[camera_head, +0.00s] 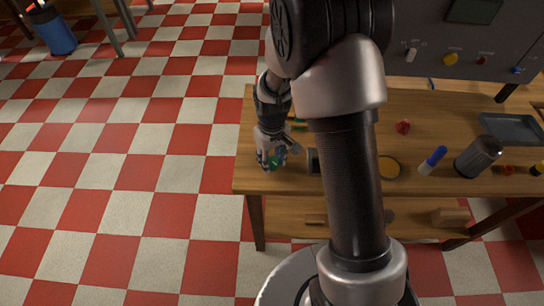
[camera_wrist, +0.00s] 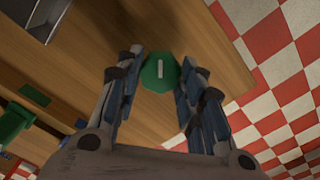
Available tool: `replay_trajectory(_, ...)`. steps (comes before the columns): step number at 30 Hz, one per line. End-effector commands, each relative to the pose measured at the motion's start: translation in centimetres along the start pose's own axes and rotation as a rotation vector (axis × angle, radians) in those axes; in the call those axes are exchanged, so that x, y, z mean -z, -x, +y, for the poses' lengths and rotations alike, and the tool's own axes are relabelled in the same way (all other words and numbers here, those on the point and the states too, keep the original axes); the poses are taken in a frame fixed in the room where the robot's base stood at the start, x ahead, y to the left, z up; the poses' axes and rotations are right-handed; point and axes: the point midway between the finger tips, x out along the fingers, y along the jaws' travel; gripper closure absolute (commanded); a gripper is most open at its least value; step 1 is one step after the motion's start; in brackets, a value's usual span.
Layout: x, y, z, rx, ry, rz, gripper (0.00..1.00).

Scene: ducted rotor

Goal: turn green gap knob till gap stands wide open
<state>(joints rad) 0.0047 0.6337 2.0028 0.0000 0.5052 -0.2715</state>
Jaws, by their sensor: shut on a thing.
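The green gap knob (camera_wrist: 158,76) is a many-sided green cap with a short white line on its face, seen in the wrist view. My gripper (camera_wrist: 162,74) has one finger on each side of it and is shut on it. In the head view, my gripper (camera_head: 273,158) is at the left end of the wooden table, with a bit of the green knob (camera_head: 275,162) showing between its fingers. My arm covers much of the middle of the table there. I cannot make out the gap itself in either view.
Right of my arm on the table (camera_head: 264,181) are a red piece (camera_head: 403,127), a blue-capped marker (camera_head: 433,160), a dark grey cylinder (camera_head: 478,157) and a grey tray (camera_head: 512,128). A panel with small coloured knobs (camera_head: 450,59) stands behind. Open checkered floor (camera_head: 120,150) lies left.

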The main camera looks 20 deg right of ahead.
Motion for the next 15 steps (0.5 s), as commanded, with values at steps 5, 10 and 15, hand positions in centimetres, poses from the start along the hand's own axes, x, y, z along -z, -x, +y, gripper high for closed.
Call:
replay_trajectory(5, 0.03, 0.13, 0.04, 0.000, -0.166, 0.001, 0.88)
replay_trajectory(10, 0.00, 0.09, 0.06, 0.000, -0.316, 0.000, 0.88)
replay_trajectory(15, -0.01, 0.06, 0.09, 0.000, -0.444, 0.000, 0.88)
